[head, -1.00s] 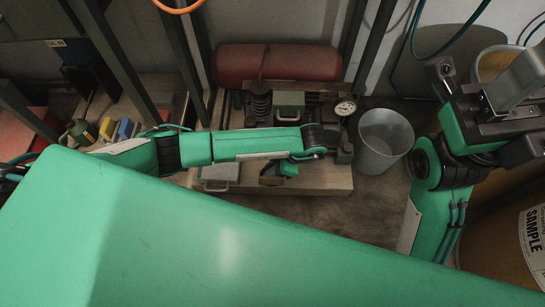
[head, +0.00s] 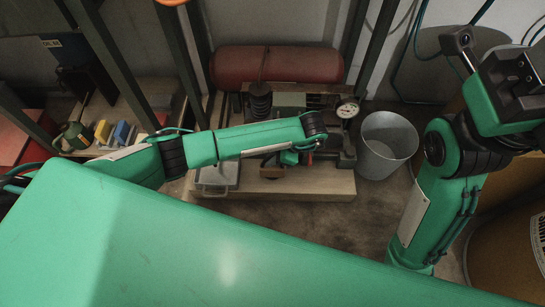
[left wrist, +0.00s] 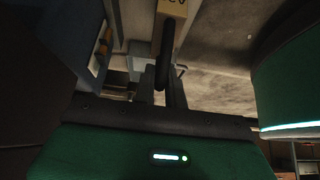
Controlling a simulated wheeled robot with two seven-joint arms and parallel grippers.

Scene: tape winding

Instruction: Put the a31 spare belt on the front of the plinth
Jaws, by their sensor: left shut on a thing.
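My left gripper (head: 290,158) is mostly hidden under its own green arm in the head view, low over the plinth (head: 300,188). In the left wrist view its dark fingers (left wrist: 168,88) are shut on a black loop, the spare belt (left wrist: 164,62). A tan tag (left wrist: 168,35) with dark letters, partly cut off, is at the belt's upper end. The belt cannot be made out in the head view. The plinth's pale front strip is partly bare.
On the plinth stand a machine with a red tank (head: 275,67) behind it and a dial gauge (head: 347,109). A grey box (head: 217,177) sits at the plinth's front left. A metal bucket (head: 388,145) stands to its right. Floor in front is clear.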

